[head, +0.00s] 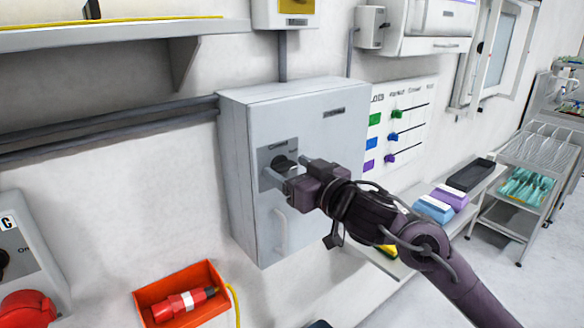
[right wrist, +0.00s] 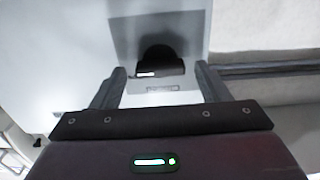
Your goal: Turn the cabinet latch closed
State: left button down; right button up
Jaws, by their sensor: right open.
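The grey cabinet (head: 300,125) hangs on the wall, its door shut against the body as far as I can see. The dark round latch knob (head: 282,163) sits on a grey plate (head: 265,158) on the door. In the right wrist view the latch knob (right wrist: 157,62) is ahead, centred between the fingers. My right gripper (head: 275,178) is open at the knob; in the right wrist view its fingers (right wrist: 160,85) stand either side of it with gaps. I cannot tell whether they touch it. The gripper partly hides the latch in the head view. My left gripper is not in view.
A pale door handle (head: 280,230) is below the latch. An orange bin (head: 183,295) with a red plug is at the lower left. Conduits run along the wall left of the cabinet. A bench with trays and a wire rack (head: 540,150) stand to the right.

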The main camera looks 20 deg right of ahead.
jog(key=shift+c, duration=0.4)
jog(key=c, duration=0.9)
jog(key=shift+n, duration=0.3)
jog(key=n+b, duration=0.1)
jog(key=n, duration=0.2)
jog(key=shift+a+n+b, duration=0.1)
jog(key=shift+n+b, duration=0.25)
jog(key=shift+n, duration=0.05)
jog(key=n+b, duration=0.2)
jog(key=n, duration=0.2)
jog(key=shift+s+f+n, duration=0.1)
jog(key=shift+f+n, duration=0.05)
jog(key=shift+n, duration=0.15)
jog(key=n+b, duration=0.2)
jog(key=n, duration=0.3)
jog(key=shift+a+f+b, duration=0.1)
jog(key=shift+b, duration=0.25)
jog(key=shift+n+b, duration=0.9)
jog(key=shift+n, duration=1.2)
